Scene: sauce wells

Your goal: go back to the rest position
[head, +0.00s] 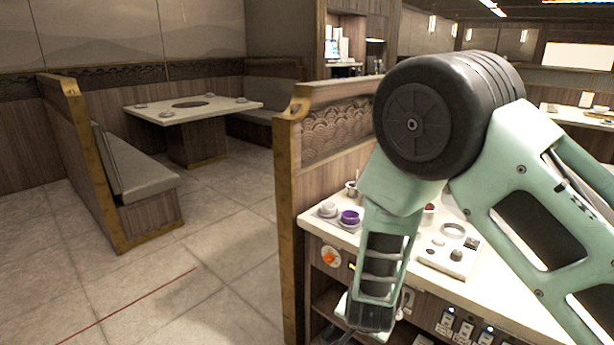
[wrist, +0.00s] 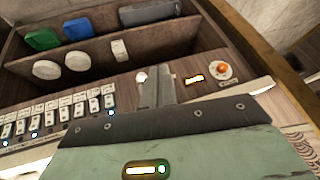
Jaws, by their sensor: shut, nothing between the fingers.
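My gripper (head: 352,332) hangs low at the front of the sauce counter (head: 480,282), at the bottom edge of the head view. In the wrist view my gripper (wrist: 157,82) shows as narrow dark fingers together, with nothing seen between them. It is in front of the counter's wooden face, between a row of labelled switches (wrist: 60,116) and an orange knob (wrist: 222,69). My arm is bent over the counter, with the forearm pointing down. I cannot tell whether the fingertips touch the wood.
A purple-topped pot (head: 350,217) and a pale panel with a ring (head: 452,231) stand on the counter. A shelf below holds a green item (wrist: 42,39), a blue item (wrist: 77,29) and white discs (wrist: 47,70). A wooden partition (head: 288,230) borders the left; open floor (head: 200,285) lies beyond.

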